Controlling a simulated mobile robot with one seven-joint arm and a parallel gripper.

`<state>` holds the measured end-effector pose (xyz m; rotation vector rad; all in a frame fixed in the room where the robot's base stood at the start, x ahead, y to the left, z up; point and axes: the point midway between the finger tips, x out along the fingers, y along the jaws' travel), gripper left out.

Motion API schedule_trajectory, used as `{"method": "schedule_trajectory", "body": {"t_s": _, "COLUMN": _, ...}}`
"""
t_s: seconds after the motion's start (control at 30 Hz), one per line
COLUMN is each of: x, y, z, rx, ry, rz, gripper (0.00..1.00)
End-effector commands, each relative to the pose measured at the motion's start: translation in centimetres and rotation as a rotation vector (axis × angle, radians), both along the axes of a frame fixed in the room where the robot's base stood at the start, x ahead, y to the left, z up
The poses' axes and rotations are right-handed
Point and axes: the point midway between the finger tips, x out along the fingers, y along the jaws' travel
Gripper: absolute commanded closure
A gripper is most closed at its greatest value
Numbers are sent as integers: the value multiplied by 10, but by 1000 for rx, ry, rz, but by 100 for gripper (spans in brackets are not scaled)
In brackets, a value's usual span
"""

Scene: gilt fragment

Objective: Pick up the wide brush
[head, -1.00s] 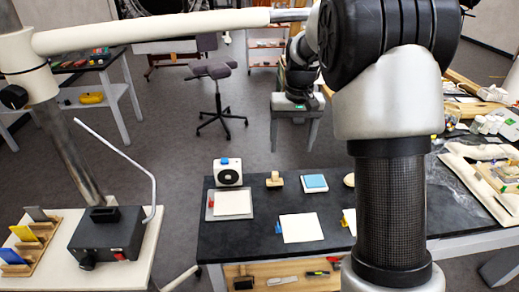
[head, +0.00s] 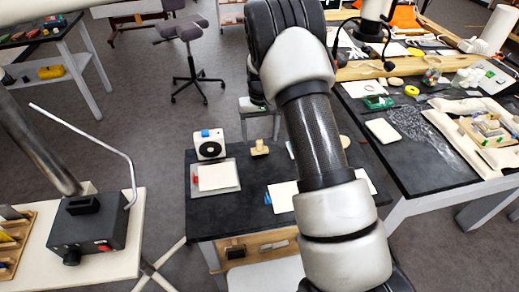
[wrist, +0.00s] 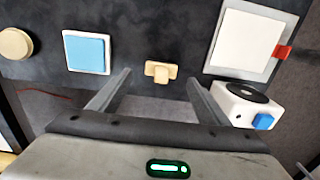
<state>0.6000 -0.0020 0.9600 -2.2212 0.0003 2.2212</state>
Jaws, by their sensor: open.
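A small tan wooden piece that looks like the wide brush (wrist: 160,72) lies on the dark tabletop near its edge in the wrist view. It also shows in the head view (head: 260,148), left of my arm. The gap in height between fingers and brush cannot be told.
A white box with a black disc (wrist: 247,103) stands close to the right finger. A white sheet on a grey board (wrist: 245,42) lies beyond it. A blue pad (wrist: 86,52) and a round tan object (wrist: 15,43) lie left. The dark table (head: 213,222) has bare space between items.

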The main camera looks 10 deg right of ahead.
Motion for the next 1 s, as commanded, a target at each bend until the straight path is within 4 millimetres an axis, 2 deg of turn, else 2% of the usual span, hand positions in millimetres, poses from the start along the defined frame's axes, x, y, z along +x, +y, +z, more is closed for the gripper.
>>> {"method": "schedule_trajectory", "body": {"t_s": 0.17, "x": 0, "y": 0, "z": -11, "rx": 0, "ry": 2, "rz": 0, "gripper": 30}}
{"method": "schedule_trajectory", "body": {"t_s": 0.5, "x": 0, "y": 2, "z": -55, "rx": -1, "ry": 1, "rz": 1, "gripper": 30}}
{"method": "schedule_trajectory", "body": {"t_s": 0.77, "x": 0, "y": 2, "z": -59, "rx": -1, "ry": 0, "rz": 1, "gripper": 30}}
{"method": "schedule_trajectory", "body": {"t_s": 0.87, "x": 0, "y": 2, "z": -59, "rx": 0, "ry": 0, "rz": 1, "gripper": 43}}
{"method": "schedule_trajectory", "body": {"t_s": 1.0, "x": 0, "y": 2, "z": -59, "rx": 0, "ry": 0, "rz": 1, "gripper": 67}}
